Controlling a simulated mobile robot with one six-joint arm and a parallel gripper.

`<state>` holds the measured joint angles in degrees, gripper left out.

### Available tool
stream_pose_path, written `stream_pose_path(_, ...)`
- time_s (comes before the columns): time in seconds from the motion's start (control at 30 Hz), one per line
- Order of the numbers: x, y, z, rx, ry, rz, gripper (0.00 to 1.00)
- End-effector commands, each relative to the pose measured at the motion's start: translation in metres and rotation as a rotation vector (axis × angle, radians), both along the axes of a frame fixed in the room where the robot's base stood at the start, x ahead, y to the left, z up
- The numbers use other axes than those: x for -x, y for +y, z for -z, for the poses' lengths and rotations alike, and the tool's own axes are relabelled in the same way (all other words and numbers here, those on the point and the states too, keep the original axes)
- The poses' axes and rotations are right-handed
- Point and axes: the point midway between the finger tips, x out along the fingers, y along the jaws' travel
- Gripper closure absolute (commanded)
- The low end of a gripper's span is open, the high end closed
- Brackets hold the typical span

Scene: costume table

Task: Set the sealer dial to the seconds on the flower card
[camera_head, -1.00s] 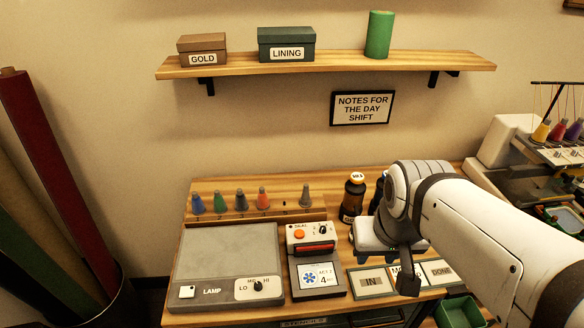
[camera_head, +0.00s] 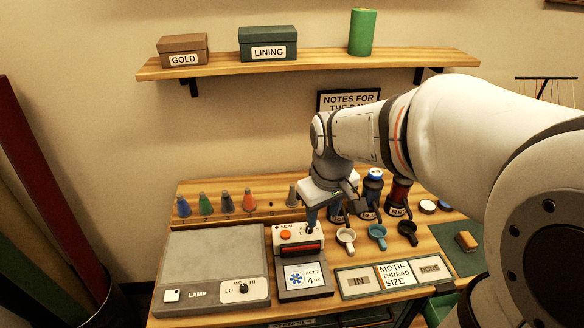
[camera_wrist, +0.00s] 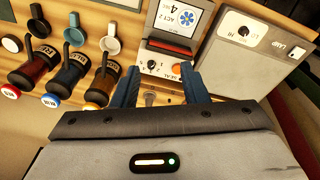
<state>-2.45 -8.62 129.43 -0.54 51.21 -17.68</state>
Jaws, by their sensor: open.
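The sealer (camera_head: 299,247) is a small white-topped unit with an orange button, a red-lit slot and a dial. In the wrist view its dial (camera_wrist: 152,66) lies left of the orange button; its exact setting is too small to read. The flower card (camera_head: 305,276) lies on the sealer's front and bears a blue flower, "ACT 2" and a large 4; it also shows in the wrist view (camera_wrist: 182,17). My gripper (camera_wrist: 160,74) is open and empty, its blue fingers above the sealer's back edge, with the dial between them in the picture and apart from it.
A lamp box (camera_head: 215,252) with its own knob stands left of the sealer. Scoops (camera_head: 377,233) and bottles (camera_head: 372,183) stand close on the right. A grey cone (camera_wrist: 150,99) is behind the sealer. IN and DONE plates (camera_head: 358,282) lie front right.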

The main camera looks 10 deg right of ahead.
Motion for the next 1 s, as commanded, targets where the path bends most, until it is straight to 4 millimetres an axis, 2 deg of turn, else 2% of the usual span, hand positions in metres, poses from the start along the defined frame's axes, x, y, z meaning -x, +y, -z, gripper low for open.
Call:
stream_pose_path(0.03, -0.02, 0.0, 0.013, 0.008, 0.028, -0.057, 0.6)
stream_pose_path(0.2, -0.072, 0.0, 0.048, 0.023, 0.089, -0.247, 0.6)
stream_pose_path(0.3, -0.093, 0.001, 0.066, 0.026, 0.114, -0.33, 0.6)
stream_pose_path(0.4, -0.106, 0.001, 0.079, 0.027, 0.129, -0.387, 0.6)
stream_pose_path(0.67, -0.114, 0.002, 0.103, 0.028, 0.142, -0.427, 0.6)
stream_pose_path(1.0, -0.113, 0.002, 0.154, 0.028, 0.141, -0.426, 0.6)
